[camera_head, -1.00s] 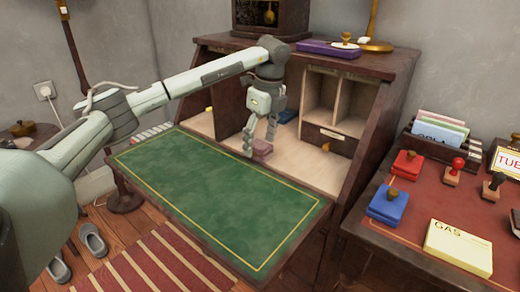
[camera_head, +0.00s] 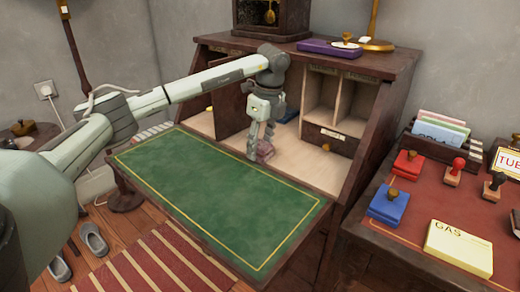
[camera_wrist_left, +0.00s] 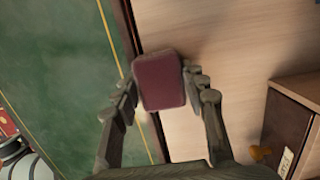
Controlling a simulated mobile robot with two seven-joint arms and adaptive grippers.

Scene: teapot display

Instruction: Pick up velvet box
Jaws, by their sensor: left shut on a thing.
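The velvet box is a small dark red, rounded block. In the left wrist view the velvet box (camera_wrist_left: 160,82) sits between the two fingers of my left gripper (camera_wrist_left: 162,88), which is shut on it. In the head view the velvet box (camera_head: 265,151) shows partly behind the fingers of my left gripper (camera_head: 259,148), at the front edge of the desk's wooden interior, just behind the green writing surface. I cannot tell whether it touches the wood. My right gripper is not in view.
The green writing surface (camera_head: 215,195) is bare. Wooden compartments (camera_head: 335,105) and a small drawer (camera_head: 328,140) with a brass knob stand right of my gripper. A blue object (camera_head: 288,115) lies behind it. A side table at right holds stamps and a yellow pad (camera_head: 459,247).

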